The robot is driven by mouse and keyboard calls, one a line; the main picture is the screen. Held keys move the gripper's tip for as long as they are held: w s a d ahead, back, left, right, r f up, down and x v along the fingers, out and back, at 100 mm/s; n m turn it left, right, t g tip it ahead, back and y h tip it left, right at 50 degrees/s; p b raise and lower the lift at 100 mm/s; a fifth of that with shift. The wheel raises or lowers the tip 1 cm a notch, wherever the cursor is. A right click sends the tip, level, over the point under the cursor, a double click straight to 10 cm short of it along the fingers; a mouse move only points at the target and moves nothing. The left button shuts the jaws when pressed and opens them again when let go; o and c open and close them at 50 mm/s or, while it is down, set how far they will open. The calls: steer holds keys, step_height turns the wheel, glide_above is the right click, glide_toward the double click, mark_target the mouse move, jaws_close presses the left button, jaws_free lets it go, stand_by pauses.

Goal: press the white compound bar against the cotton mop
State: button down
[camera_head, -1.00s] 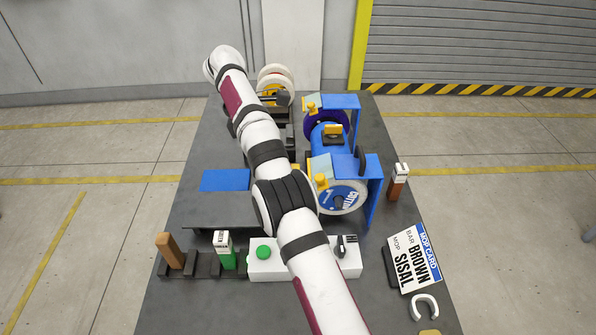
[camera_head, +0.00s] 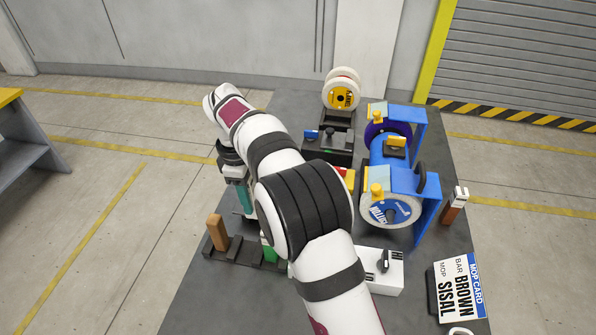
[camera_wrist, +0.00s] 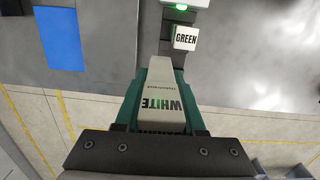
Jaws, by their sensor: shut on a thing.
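My gripper (camera_wrist: 161,78) is shut on the white compound bar (camera_wrist: 162,100), a pale block lettered WHITE, held between its teal fingers in the wrist view. In the head view my gripper (camera_head: 243,197) hangs at the table's left edge, left of my arm and well away from the wheels. The blue machine (camera_head: 388,168) carries two round mops. The far mop (camera_head: 375,132) has a purple face.
A brown bar (camera_head: 216,232) stands in the dark rack. A green bar (camera_wrist: 186,38) is beside my gripper. A white control box (camera_head: 375,268) is at the front. A card (camera_head: 460,289) reads bar BROWN, mop SISAL.

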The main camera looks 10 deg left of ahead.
steer(key=s+a, duration=0.2)
steer(key=s, duration=0.1)
steer(key=shift+f+y, duration=0.3)
steer(key=shift+f, duration=0.1)
